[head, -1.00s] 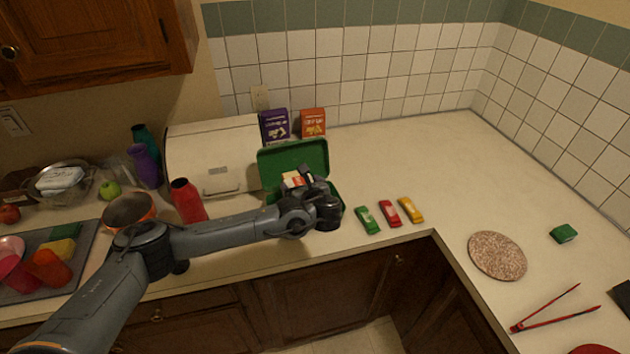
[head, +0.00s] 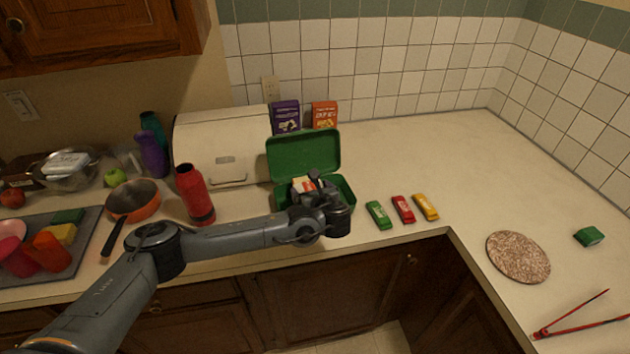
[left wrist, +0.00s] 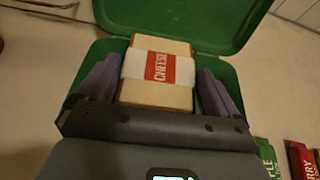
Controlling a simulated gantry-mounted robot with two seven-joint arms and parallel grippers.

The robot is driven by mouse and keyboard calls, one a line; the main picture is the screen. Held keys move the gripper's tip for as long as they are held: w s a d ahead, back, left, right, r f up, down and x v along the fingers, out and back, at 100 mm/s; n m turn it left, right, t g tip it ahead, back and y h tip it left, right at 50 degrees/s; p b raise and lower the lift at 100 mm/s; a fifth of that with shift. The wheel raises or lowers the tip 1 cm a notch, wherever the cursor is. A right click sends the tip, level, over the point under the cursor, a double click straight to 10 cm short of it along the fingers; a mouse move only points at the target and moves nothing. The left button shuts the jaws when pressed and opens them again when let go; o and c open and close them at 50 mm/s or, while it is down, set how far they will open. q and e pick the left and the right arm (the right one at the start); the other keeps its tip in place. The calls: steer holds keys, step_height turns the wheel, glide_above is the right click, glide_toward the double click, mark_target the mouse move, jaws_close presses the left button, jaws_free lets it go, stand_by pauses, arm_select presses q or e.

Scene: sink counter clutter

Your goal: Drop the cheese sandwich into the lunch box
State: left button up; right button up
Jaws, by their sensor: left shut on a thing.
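The cheese sandwich (left wrist: 158,72), a bread block with a white band and a red label, sits between the fingers of my left gripper (left wrist: 160,88). In the head view the sandwich (head: 303,184) shows just past the left gripper (head: 312,188). The gripper is shut on it. The green lunch box (head: 302,154) stands on the counter with its lid raised at the back. In the left wrist view its green inside (left wrist: 85,65) surrounds the sandwich. I cannot tell whether the sandwich touches the box floor. My right gripper is not in view.
Green (head: 379,215), red (head: 403,209) and yellow (head: 426,206) bars lie right of the box. A red bottle (head: 195,194) and a cream bread box (head: 222,145) stand left of it. Purple (head: 285,117) and orange (head: 324,114) cartons stand behind. The back right counter is clear.

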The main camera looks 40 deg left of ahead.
arm_select(q)
steer(key=o, duration=0.8)
steer(key=shift+c, duration=0.2)
steer(key=v, duration=1)
steer(key=shift+s+d+r, duration=0.2)
steer(key=shift+d+r, duration=0.05)
steer(key=shift+d, duration=0.05)
steer(key=shift+d, duration=0.1)
